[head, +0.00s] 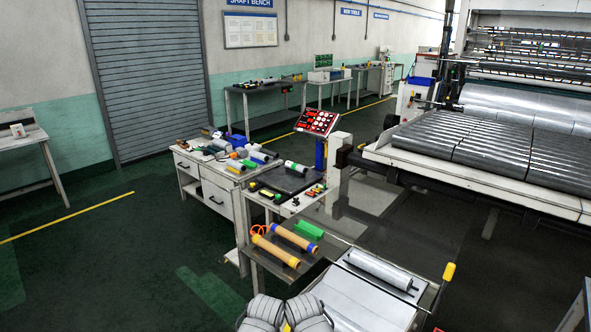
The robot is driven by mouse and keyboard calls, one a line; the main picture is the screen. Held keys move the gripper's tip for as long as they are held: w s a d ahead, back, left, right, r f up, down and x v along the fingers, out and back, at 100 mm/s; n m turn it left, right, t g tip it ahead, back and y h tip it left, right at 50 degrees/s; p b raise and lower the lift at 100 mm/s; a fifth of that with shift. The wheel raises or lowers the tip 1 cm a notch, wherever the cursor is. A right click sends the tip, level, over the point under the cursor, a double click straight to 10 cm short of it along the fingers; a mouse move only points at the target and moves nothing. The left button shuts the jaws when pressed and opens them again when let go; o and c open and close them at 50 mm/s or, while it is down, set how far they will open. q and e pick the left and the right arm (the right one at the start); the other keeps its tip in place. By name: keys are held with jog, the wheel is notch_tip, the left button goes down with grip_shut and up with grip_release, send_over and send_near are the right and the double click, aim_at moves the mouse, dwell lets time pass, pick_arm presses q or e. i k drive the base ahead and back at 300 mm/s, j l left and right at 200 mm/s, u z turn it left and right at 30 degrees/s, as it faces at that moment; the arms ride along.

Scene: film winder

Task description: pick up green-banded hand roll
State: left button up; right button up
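Several short pale rolls with coloured bands lie on the white-sided bench in the middle of the head view. One pale roll with green at its end (296,167) lies at the back edge of the dark mat (286,182). Another roll with a green part (249,164) lies to its left, among orange- and blue-banded rolls; they are too small to tell which is the hand roll. Grey rounded parts of my own arms show at the bottom edge, well short of the bench. Neither gripper's fingertips can be made out.
A grey roll (380,269) lies on the machine bed nearest me. A red-lit panel (317,122) stands behind the bench. Open green floor (120,260) lies to the left.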

aim_at(294, 166)
jog(key=i+j+u, duration=0.2)
jog(key=j, duration=0.25)
jog(key=i+j+u, duration=0.2)
jog(key=j, duration=0.2)
jog(key=i+j+u, duration=0.35)
jog(key=i+j, duration=0.2)
jog(key=i, duration=0.2)
jog(key=i+j+u, duration=0.1)
jog(key=i+j, duration=0.2)
jog(key=i, duration=0.2)
jog(key=i+j+u, duration=0.1)
jog(key=i+j, duration=0.15)
jog(key=i, duration=0.25)
jog(key=i+z, duration=0.25)
jog(key=i, duration=0.7)
jog(key=i+j+z, duration=0.25)
jog(key=i, duration=0.7)
jog(key=i+l+z, duration=0.15)
jog(key=i+z, duration=0.65)
jog(key=i, duration=0.2)
jog(key=i+j+z, duration=0.15)
jog(key=i+z, duration=0.25)
jog(key=i, duration=0.15)
jog(key=i+z, duration=0.25)
jog(key=i, duration=0.65)
